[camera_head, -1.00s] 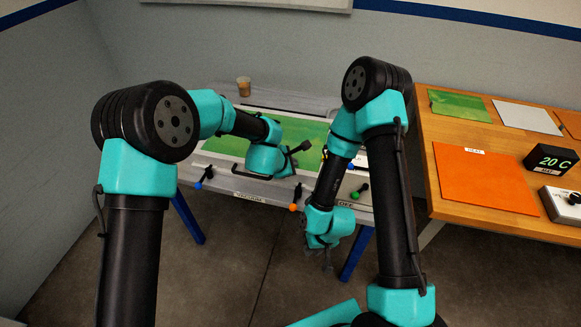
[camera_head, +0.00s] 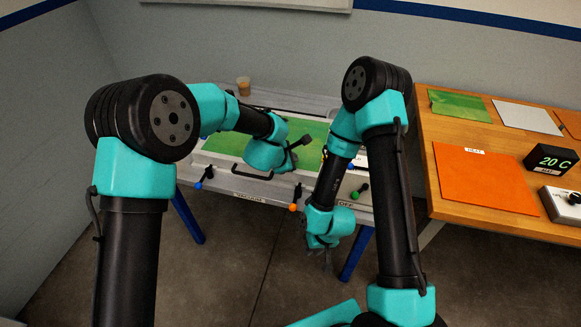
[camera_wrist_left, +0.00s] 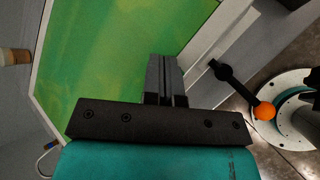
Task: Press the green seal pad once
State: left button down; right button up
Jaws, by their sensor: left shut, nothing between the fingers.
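A large green sheet (camera_head: 314,128) lies in a pale frame on the grey table, and it also fills much of the left wrist view (camera_wrist_left: 120,45). I cannot tell a separate green seal pad from it. A green knob (camera_head: 363,188) sits at the table's front edge. My left gripper (camera_head: 303,142) is over the green sheet, and part of the sheet is hidden behind my left arm. In the left wrist view its fingers (camera_wrist_left: 165,78) are shut and empty; contact with the sheet cannot be told. My right gripper (camera_head: 327,261) hangs down before the table; its jaws are too small to judge.
A black handle (camera_head: 252,176) and blue and orange knobs line the table's front. A cup (camera_head: 243,86) stands at the back. At right, a wooden table holds an orange mat (camera_head: 482,180), a green sheet (camera_head: 459,105) and a 20 C display (camera_head: 551,160).

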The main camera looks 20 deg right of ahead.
pick_arm(q)
jog(key=shift+r, duration=2.35)
jog(key=a+f, duration=0.2)
jog(key=a, duration=0.2)
jog(key=a+f+m+y, duration=0.1)
jog(key=a+f, duration=0.2)
jog(key=a, duration=0.1)
jog(key=a+f+m, duration=0.1)
jog(key=a+f, duration=0.2)
jog(key=a, duration=0.1)
jog(key=shift+w+a+f+y, duration=0.1)
jog(key=shift+w+a+y, duration=0.05)
jog(key=shift+w+y, duration=0.25)
jog(key=s+a+f+m+g+y, duration=0.15)
jog(key=a+f, duration=0.25)
jog(key=a, duration=0.4)
jog(key=s+a+f+m, duration=0.25)
jog(key=a+f, duration=0.25)
jog(key=a, duration=0.3)
jog(key=s+a+f+m+g, duration=0.1)
jog(key=s+a+f+m, duration=0.2)
jog(key=s+a, duration=0.6)
jog(key=s+a+f+m+g, duration=0.1)
jog(key=s+a+f+m, duration=0.3)
jog(key=s+a, duration=0.4)
jog(key=s+y, duration=0.1)
jog(key=s, duration=0.1)
jog(key=shift+s+a+f, duration=0.3)
jog(key=shift+s+a, duration=0.1)
